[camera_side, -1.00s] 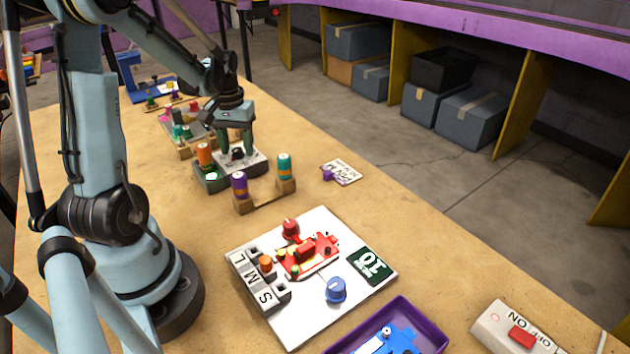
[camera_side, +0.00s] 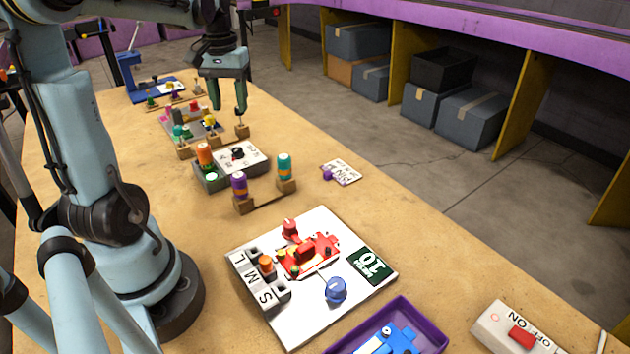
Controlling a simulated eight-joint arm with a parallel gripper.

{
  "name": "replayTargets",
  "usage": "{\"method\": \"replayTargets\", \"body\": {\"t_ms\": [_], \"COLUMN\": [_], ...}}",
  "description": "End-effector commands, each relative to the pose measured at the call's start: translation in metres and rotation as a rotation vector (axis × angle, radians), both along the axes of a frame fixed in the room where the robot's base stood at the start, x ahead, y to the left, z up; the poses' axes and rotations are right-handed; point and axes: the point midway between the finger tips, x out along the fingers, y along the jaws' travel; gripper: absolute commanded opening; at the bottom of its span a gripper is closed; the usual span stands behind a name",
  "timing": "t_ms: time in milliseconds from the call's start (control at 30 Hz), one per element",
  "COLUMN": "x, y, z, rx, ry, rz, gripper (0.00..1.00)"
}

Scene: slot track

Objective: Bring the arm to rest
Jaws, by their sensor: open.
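My gripper (camera_side: 229,104) hangs in the air over the far part of the wooden table (camera_side: 165,215), with its two dark green fingers pointing down. It is open, and nothing shows between the fingers. It is above and behind a grey box with a white top panel (camera_side: 252,160), apart from it. That box carries an orange cylinder (camera_side: 204,154) and a dark round piece (camera_side: 237,152) on the white panel.
Nearer are a white board (camera_side: 300,330) with red and blue parts, a purple tray (camera_side: 437,328) and an ON/OFF switch box (camera_side: 490,322). Several small pieces stand behind, near a blue device (camera_side: 128,68).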

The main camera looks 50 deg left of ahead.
Motion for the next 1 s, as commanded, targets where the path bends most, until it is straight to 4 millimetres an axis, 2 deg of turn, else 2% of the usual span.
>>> {"method": "replayTargets", "body": {"t_ms": [433, 567, 667, 833, 1000], "x": [0.000, 0.005, 0.014, 0.026, 0.026], "y": [0.000, -0.014, -0.041, -0.107, -0.171], "z": [0.006, 0.007, 0.008, 0.008, 0.001], "rx": [0.001, 0.017, 0.054, 0.133, 0.195], "ry": [-0.001, -0.020, -0.066, -0.196, -0.348], "rz": [-0.001, -0.039, -0.117, -0.311, -0.504], "gripper": [0.52, 0.52, 0.52, 0.52, 0.52]}}
